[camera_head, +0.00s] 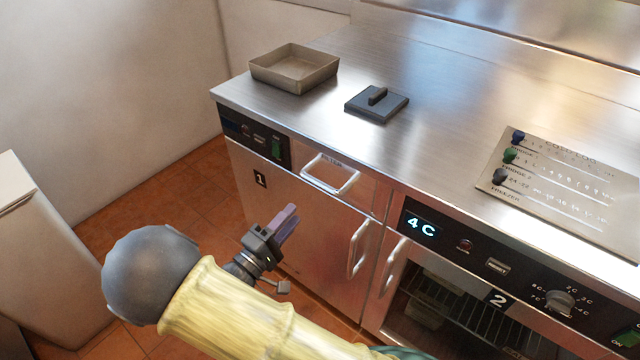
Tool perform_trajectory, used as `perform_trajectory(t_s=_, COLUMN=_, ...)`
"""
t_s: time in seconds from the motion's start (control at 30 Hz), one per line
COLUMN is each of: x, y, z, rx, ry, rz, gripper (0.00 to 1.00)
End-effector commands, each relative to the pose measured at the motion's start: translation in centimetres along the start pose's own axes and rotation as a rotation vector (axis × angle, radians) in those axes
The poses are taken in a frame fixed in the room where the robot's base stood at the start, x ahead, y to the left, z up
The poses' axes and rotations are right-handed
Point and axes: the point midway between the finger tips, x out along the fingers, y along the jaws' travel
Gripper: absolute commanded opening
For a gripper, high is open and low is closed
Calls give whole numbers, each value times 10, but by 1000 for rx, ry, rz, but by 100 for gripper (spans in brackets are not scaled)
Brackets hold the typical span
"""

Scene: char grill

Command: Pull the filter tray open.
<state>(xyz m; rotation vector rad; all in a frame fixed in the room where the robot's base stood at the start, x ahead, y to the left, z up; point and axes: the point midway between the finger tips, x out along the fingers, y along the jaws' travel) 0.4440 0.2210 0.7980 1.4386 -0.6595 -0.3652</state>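The filter tray (364,192) is a small steel drawer front labelled "FILTER", set high in the left cabinet below the counter edge. Its pale bar handle (330,186) stands out from the front, and the tray looks closed. My gripper (291,215) is in front of the left cabinet, below and left of the handle in the picture. It looks apart from the handle, with its purple-grey fingers pointing up and right. The fingers overlap in this view, so the gap between them cannot be made out. No object shows in them.
A cabinet door handle (359,248) and a second door handle (393,267) stick out to the right of my gripper. A square metal pan (294,88) and a dark lid (377,103) rest on the counter. A pale cabinet (50,255) stands at the left, with open tiled floor between.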

Motion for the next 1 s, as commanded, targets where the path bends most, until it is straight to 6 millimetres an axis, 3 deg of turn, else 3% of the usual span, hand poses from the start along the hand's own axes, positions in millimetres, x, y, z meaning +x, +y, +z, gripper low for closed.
perform_trajectory(t_s=0.6, x=105, y=0, z=0, rx=1, ry=-1, rz=0, gripper=36)
perform_trajectory(t_s=1.0, x=116, y=0, z=0, rx=0, ry=1, rz=0, gripper=36)
